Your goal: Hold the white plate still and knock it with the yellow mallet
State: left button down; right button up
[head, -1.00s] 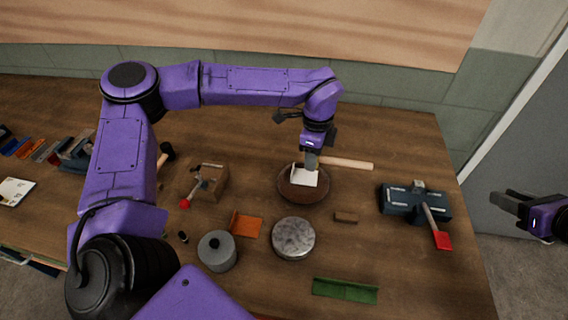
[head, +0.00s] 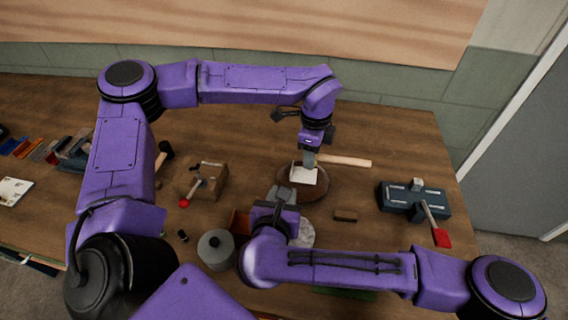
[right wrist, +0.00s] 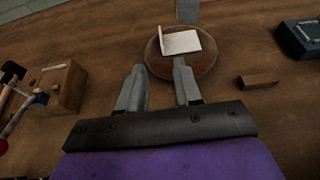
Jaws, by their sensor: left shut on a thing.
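The white plate (head: 303,175), with an upturned edge on its left, lies on a round brown pad (head: 325,186). It also shows in the right wrist view (right wrist: 182,42). My left gripper (head: 310,160) is shut on the plate at its far side. A pale wooden handle (head: 345,161) lies just behind the pad; its left end is hidden by the left gripper, so I cannot tell whether it is the yellow mallet. My right gripper (right wrist: 158,75) is open and empty, its fingers pointing at the pad's near side from above the table.
A blue-grey clamp tool (head: 412,197) with a red-tipped lever stands at the right. A small brown block (head: 345,216) lies right of the pad. A wooden block with a red-knobbed lever (head: 207,182) and a grey lidded pot (head: 217,250) stand at the left.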

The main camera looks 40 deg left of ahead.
aim_at(291, 173)
jog(key=x, duration=1.2)
jog(key=shift+r, duration=0.2)
jog(key=shift+d, duration=0.1)
grip_shut()
pick_arm(q)
jog(key=shift+f, duration=1.4)
